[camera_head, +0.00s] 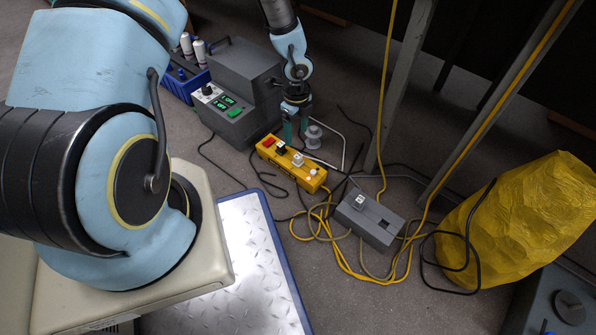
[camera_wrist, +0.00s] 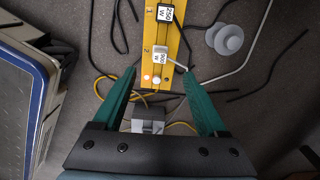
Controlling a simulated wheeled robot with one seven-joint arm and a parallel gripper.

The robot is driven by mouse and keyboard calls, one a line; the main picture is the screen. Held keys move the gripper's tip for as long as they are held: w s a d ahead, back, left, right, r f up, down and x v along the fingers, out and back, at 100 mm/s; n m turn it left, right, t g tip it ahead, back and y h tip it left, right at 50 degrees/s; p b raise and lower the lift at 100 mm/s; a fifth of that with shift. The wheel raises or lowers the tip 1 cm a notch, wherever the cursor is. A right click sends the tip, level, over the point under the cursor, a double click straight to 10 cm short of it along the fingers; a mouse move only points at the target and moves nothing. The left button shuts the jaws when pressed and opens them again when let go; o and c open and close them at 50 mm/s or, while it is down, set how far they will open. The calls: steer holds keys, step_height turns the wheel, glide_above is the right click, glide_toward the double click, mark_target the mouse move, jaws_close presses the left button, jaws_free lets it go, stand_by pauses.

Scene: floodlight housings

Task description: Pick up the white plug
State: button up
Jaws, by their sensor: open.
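The white plug (camera_head: 298,160) stands in the yellow power strip (camera_head: 264,152) on the floor. It also shows in the wrist view (camera_wrist: 153,44), with a white label on its near side. A black plug (camera_head: 280,148) with a white label sits in the same strip, and it also shows in the wrist view (camera_wrist: 165,14). My gripper (camera_head: 297,131) is open and empty, pointing down behind the strip in the head view. In the wrist view its green fingers (camera_wrist: 160,72) appear on either side of the strip, with the white plug just beyond the fingertips. The remaining height is hard to tell.
A grey box (camera_head: 375,228) with a labelled plug lies near loose yellow and black cables. A grey control unit (camera_head: 235,90) stands behind the strip, and grey spools (camera_head: 313,138) stand close to my gripper. A yellow sack (camera_head: 525,220) is at right.

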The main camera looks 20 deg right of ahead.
mark_target(298, 156)
steer(key=shift+s+d+f, duration=0.1)
steer(key=shift+d+f, duration=0.05)
steer(key=shift+f, duration=0.35)
steer(key=shift+s+d+f, duration=0.1)
steer(key=shift+f, duration=0.35)
step_height(298, 156, down, 10)
steer(key=b, duration=0.6)
steer(key=shift+b, duration=0.3)
steer(key=shift+a, duration=0.1)
jaws_close()
